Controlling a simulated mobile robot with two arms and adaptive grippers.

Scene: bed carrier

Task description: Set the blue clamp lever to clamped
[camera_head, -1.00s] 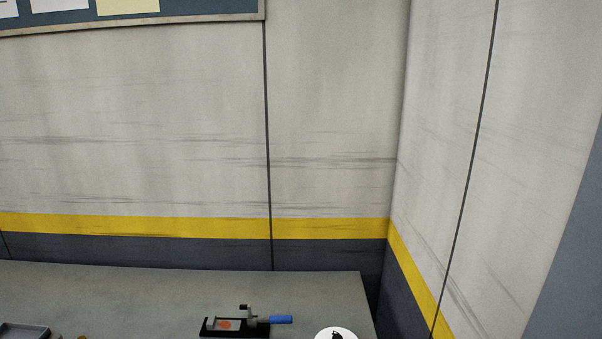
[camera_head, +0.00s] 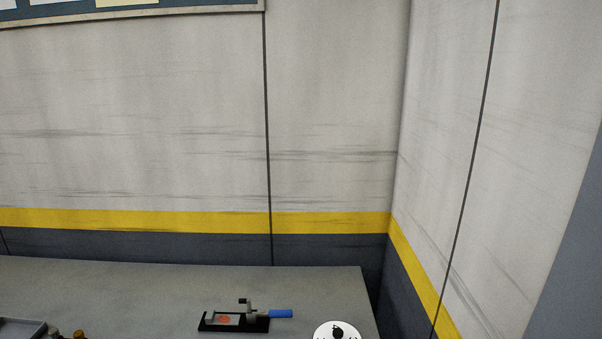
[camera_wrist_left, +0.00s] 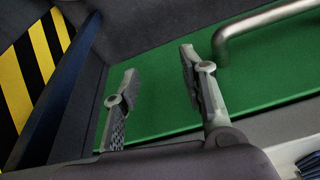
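The clamp fixture (camera_head: 235,321) is a small black base with a grey block and an orange-red patch, on the grey table at the lower middle of the head view. Its blue lever (camera_head: 280,314) points to the right, lying about level. A short upright piece with a dark tip (camera_head: 243,301) stands behind the base. My left gripper (camera_wrist_left: 158,68) shows only in the left wrist view, its two fingers apart with nothing between them. It is over a green surface, away from the clamp. My right gripper is not in view.
The grey table (camera_head: 150,290) runs along the wall. A tray (camera_head: 22,329) and small brown and orange objects are at its lower left. A white round thing (camera_head: 337,331) is at the front right. The wrist view shows a metal bar (camera_wrist_left: 262,20) and a green panel (camera_wrist_left: 160,104).

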